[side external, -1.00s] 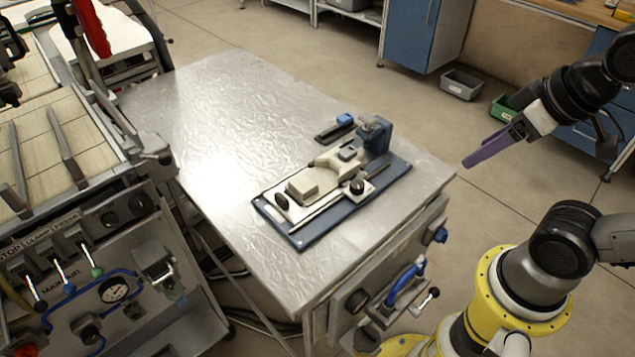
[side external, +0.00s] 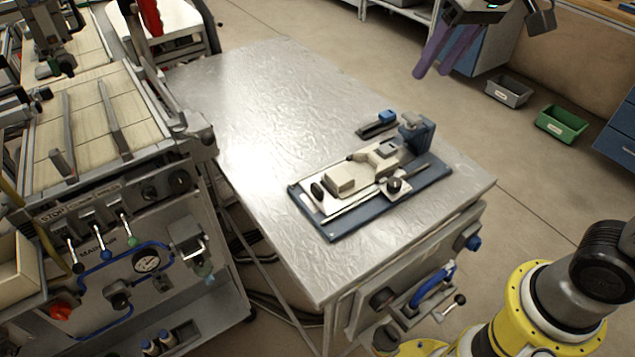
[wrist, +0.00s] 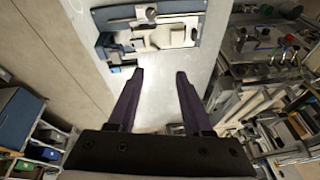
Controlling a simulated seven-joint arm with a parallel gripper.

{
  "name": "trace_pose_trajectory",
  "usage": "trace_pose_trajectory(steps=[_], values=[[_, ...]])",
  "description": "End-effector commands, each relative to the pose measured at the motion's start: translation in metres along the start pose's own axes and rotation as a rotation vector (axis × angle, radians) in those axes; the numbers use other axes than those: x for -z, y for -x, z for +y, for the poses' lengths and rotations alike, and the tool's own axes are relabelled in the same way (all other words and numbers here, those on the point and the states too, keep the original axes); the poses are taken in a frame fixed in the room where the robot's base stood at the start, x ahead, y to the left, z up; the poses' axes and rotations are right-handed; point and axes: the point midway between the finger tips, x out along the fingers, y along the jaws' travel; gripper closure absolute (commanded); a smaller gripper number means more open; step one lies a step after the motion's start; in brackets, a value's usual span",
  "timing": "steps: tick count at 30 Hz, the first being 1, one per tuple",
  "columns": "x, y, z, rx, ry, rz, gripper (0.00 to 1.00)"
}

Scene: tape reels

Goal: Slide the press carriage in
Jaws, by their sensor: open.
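The press fixture sits on the metal table, on a blue base plate (side external: 331,230). Its cream carriage (side external: 341,180) has a raised block and lies along the plate, with a black knob (side external: 394,185) beside it. A blue-grey upright block (side external: 416,133) stands at the plate's right end. The fixture also shows at the top of the wrist view, where the cream carriage (wrist: 178,35) is small. My gripper (side external: 431,72) is open and empty, with purple fingers, high above and behind the table's far right side. In the wrist view the gripper (wrist: 158,73) points toward the table, apart from the fixture.
A small blue-topped tool (side external: 378,124) lies behind the fixture. The metal table (side external: 260,110) is bare at its far left. A control bench (side external: 120,220) stands close on the left. Grey (side external: 508,91) and green (side external: 562,123) bins sit on the floor at right.

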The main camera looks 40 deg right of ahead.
Motion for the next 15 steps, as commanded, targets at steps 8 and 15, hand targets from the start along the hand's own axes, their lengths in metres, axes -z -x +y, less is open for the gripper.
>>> trace_pose_trajectory(steps=[8,15], values=[[0.054,-0.081,-0.074,-0.028,0.048,-0.154,0.50],[0.056,-0.159,-0.121,-0.062,0.124,-0.265,0.50]])
